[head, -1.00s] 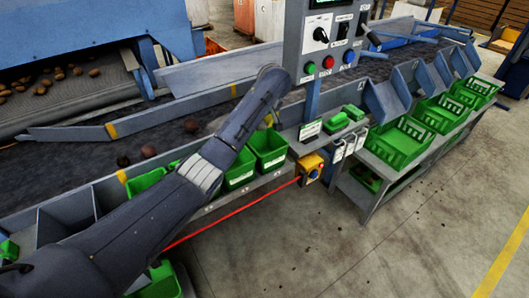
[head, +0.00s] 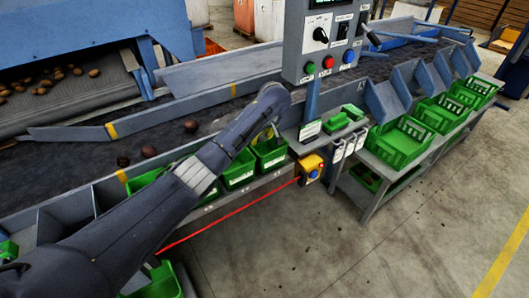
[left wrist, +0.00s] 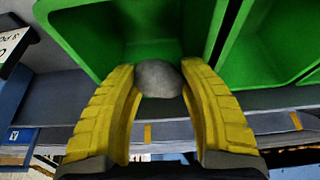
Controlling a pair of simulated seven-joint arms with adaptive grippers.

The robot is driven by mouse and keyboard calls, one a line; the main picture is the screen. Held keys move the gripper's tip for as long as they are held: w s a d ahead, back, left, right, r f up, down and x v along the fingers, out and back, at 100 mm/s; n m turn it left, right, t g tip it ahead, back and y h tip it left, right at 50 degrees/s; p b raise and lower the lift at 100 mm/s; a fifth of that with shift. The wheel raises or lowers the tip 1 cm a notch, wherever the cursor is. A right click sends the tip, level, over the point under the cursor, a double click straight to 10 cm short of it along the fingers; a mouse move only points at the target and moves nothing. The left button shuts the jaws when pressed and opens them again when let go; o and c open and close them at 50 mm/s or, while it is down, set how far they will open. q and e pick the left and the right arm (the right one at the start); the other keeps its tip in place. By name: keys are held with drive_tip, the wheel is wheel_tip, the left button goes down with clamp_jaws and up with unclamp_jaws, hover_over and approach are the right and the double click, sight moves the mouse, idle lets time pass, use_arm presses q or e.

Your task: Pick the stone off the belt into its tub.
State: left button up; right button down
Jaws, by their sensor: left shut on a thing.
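My left gripper (left wrist: 158,76) is shut on the stone, with its two yellow curved fingers around it. The stone (left wrist: 158,80) is grey and rounded in the left wrist view. It is at the mouth of a green tub (left wrist: 110,28), whose inside shows behind it; I cannot tell how far in it is. In the head view my left arm hides most of the gripper (head: 267,132), and a bit of yellow finger shows over the right-hand tub (head: 272,161) of the row beside the belt. The stone is hidden there. My right gripper is not in view.
The dark belt (head: 60,158) carries a few brown lumps (head: 190,126). Another green tub (head: 238,175) stands just left. A grey control panel (head: 322,45) rises close to the right of my wrist. Green crates (head: 398,143) stand farther right.

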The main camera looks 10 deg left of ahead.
use_arm(q)
drive_tip(key=o, duration=1.1)
drive_tip(key=shift+c, duration=0.2)
drive_tip(key=shift+o, duration=1.3)
drive_tip(key=v, duration=1.2)
drive_tip(key=shift+w, duration=0.1)
